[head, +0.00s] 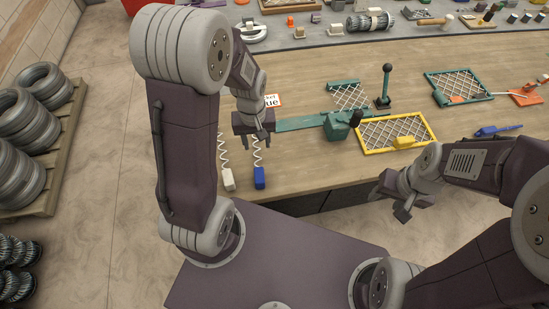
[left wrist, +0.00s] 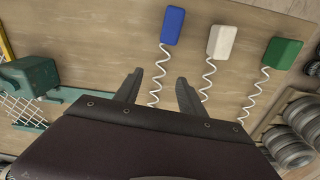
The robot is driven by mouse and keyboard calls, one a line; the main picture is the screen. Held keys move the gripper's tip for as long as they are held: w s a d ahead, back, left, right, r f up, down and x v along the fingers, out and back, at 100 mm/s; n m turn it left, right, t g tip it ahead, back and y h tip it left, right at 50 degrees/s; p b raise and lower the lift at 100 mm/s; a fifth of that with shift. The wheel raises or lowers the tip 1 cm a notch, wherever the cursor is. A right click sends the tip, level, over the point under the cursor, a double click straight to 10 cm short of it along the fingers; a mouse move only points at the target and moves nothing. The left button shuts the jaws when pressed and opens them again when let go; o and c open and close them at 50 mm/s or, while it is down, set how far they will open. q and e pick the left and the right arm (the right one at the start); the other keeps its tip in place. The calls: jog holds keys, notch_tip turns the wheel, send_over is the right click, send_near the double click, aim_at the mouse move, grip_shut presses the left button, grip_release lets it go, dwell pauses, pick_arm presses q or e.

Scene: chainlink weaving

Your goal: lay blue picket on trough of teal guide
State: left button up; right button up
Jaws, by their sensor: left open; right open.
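The blue picket (head: 259,178) is a white zigzag wire with a blue block at its near end. It lies on the wooden table, and its block also shows in the left wrist view (left wrist: 173,25). The teal guide (head: 300,123) is a long trough running left to right, joined to a dark teal housing (head: 340,124). My left gripper (head: 253,138) is open and empty above the far part of the picket's wire. In the left wrist view the wire shows between its open fingers (left wrist: 160,90). My right gripper (head: 388,203) is open and empty near the table's front edge.
A white-block picket (head: 228,180) lies left of the blue one; a green-block picket (left wrist: 283,52) shows in the left wrist view. A yellow mesh frame (head: 397,133), a dark upright lever (head: 386,85) and a blue tool (head: 497,130) are further right.

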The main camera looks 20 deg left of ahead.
aim_at(258, 158)
pick_arm(q)
jog(key=shift+a+f, duration=0.1)
jog(key=shift+f, duration=0.2)
notch_tip(258, 158, down, 8)
jog(key=shift+s+f+p, duration=0.1)
jog(key=shift+p, duration=0.2)
jog(key=shift+f, duration=0.35)
grip_shut()
